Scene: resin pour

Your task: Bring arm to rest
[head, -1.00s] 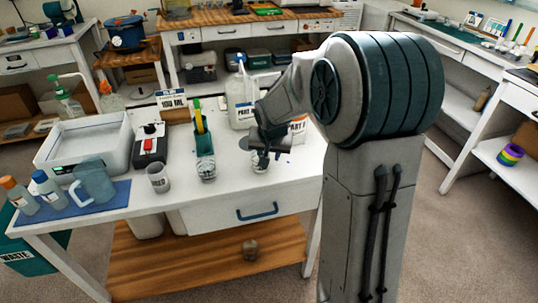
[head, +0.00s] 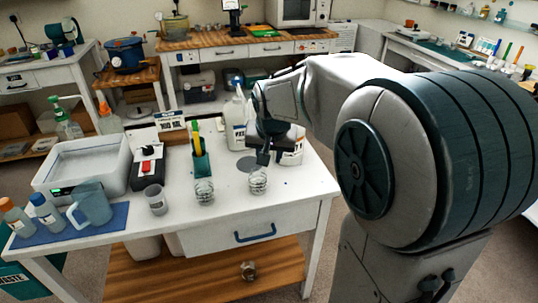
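My arm reaches in from the right over the white table (head: 235,218). My gripper (head: 263,158) points down above the right part of the tabletop, just above and behind a clear cup (head: 258,182). The gripper is small and dark here, and I cannot tell whether its fingers are open or shut. The cup stands upright on the table, with a gap visible between it and the fingertips. A second clear cup (head: 204,192) stands to its left. A white tub (head: 293,150) is partly hidden behind my gripper.
A white jug (head: 236,125), a green holder with sticks (head: 201,163), a grey cup (head: 156,200), a black device (head: 147,168) and a white tray box (head: 82,168) crowd the table. A blue mat (head: 105,222) holds bottles and a pitcher (head: 91,205). The table's front right is clear.

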